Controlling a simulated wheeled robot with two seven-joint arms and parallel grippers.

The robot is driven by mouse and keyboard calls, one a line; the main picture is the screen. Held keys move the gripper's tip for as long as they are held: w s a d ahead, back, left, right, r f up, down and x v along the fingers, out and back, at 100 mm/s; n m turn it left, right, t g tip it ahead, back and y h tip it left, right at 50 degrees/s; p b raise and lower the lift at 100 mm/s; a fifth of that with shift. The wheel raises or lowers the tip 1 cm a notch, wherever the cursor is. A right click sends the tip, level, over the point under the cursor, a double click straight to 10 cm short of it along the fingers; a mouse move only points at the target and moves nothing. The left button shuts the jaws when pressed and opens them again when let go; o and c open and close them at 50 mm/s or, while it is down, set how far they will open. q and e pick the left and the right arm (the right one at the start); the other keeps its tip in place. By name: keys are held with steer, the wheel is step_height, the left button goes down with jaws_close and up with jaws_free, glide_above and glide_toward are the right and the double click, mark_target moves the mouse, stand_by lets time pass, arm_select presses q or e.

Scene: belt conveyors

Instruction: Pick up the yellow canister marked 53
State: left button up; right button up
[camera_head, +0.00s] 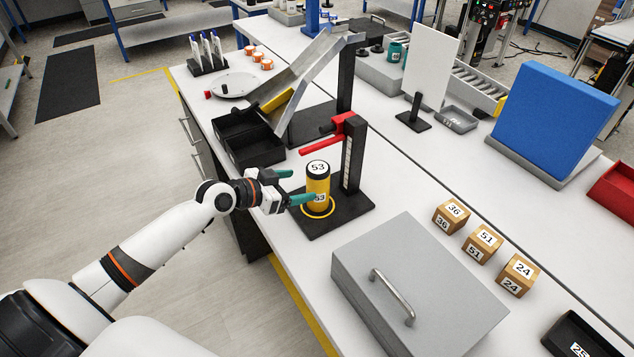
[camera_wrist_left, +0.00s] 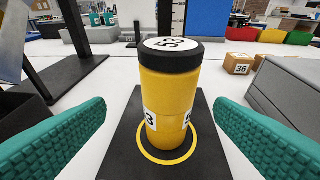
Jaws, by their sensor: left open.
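The yellow canister (camera_head: 318,187) marked 53 has a black lid with a white label and stands upright on a black base plate (camera_head: 352,214), inside a yellow ring. My left gripper (camera_head: 290,186) is open, its green fingers reaching toward the canister from the left. In the left wrist view the canister (camera_wrist_left: 169,100) stands centred ahead, between and beyond the two green fingertips (camera_wrist_left: 160,122), with gaps on both sides. One finger overlaps the canister's lower part in the head view. My right gripper does not show.
A black post with a red arm (camera_head: 325,141) rises behind the canister. A grey box with a handle (camera_head: 420,290) stands at the near right. Numbered wooden blocks (camera_head: 482,243) sit farther right. Black bins (camera_head: 248,138) and a sloping chute (camera_head: 300,75) lie behind the gripper.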

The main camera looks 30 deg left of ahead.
mark_target(308, 186)
arm_select(q)
steer(key=p+x, duration=0.1)
steer(key=x, duration=0.2)
steer(key=p+x, duration=0.1)
steer(key=x, duration=0.2)
steer(key=shift+s+d+f, duration=0.15)
steer(key=shift+d, duration=0.2)
steer(key=shift+w+d+f, duration=0.3)
steer(key=shift+w, duration=0.15)
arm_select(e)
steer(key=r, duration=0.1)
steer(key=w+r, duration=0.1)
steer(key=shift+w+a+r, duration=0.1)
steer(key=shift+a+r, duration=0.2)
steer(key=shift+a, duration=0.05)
arm_select(q)
steer(key=shift+s+a, duration=0.1)
steer(key=shift+c, duration=1.2)
steer(key=c, duration=0.9)
steer(key=shift+c, duration=0.8)
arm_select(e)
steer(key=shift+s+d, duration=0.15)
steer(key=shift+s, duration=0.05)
arm_select(q)
steer(key=shift+r, duration=0.2)
